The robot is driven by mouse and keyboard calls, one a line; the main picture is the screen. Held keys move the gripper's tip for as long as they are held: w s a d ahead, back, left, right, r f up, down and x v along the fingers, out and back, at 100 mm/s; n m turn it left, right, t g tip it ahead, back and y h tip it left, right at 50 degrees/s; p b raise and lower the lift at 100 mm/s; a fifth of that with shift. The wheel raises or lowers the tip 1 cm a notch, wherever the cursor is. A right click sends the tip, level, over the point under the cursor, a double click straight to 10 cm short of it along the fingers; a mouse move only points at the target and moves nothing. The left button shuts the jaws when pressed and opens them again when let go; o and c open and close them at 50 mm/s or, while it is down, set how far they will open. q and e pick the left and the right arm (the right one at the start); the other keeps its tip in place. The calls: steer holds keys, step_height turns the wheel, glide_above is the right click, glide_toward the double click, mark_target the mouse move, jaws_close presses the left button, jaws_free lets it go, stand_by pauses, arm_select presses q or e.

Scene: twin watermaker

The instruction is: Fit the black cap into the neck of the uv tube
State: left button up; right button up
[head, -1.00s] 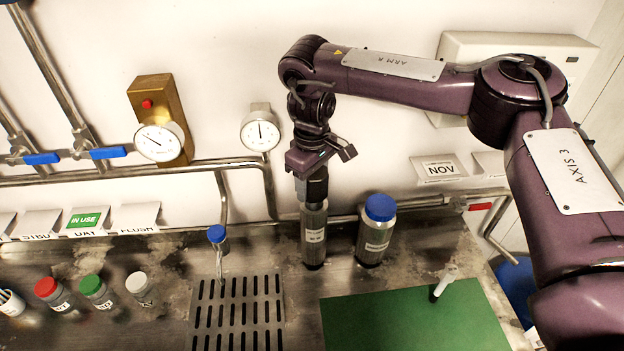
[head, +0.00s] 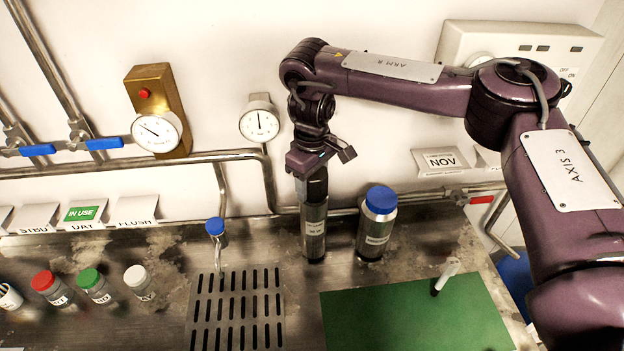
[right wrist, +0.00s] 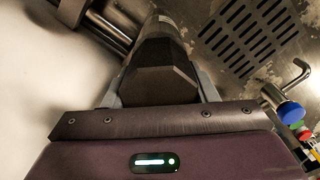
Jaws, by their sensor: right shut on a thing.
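The uv tube (head: 314,235) is a grey metal cylinder with a white label, upright on the steel bench against the back wall. The black cap (head: 316,188) is at the tube's top, directly under my right gripper (head: 308,168). In the right wrist view the cap (right wrist: 160,72) shows as a dark faceted block between the two fingers of my right gripper (right wrist: 160,92), which is shut on it. The tube (right wrist: 160,28) lies in line behind the cap. The neck is hidden, so I cannot tell how deep the cap sits. My left gripper is not in view.
A metal bottle with a blue lid (head: 377,222) stands close right of the tube. A slotted drain (head: 236,312) and small blue-topped tap (head: 216,236) are to the left. A green mat (head: 415,318) bearing a marker (head: 446,276) lies in front. Several small capped bottles stand far left.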

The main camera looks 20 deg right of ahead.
steer(key=shift+f, duration=0.4)
steer(key=o, duration=0.9)
step_height(320, 180, up, 8)
steer(key=shift+f+b, duration=0.1)
steer(key=shift+b, duration=0.3)
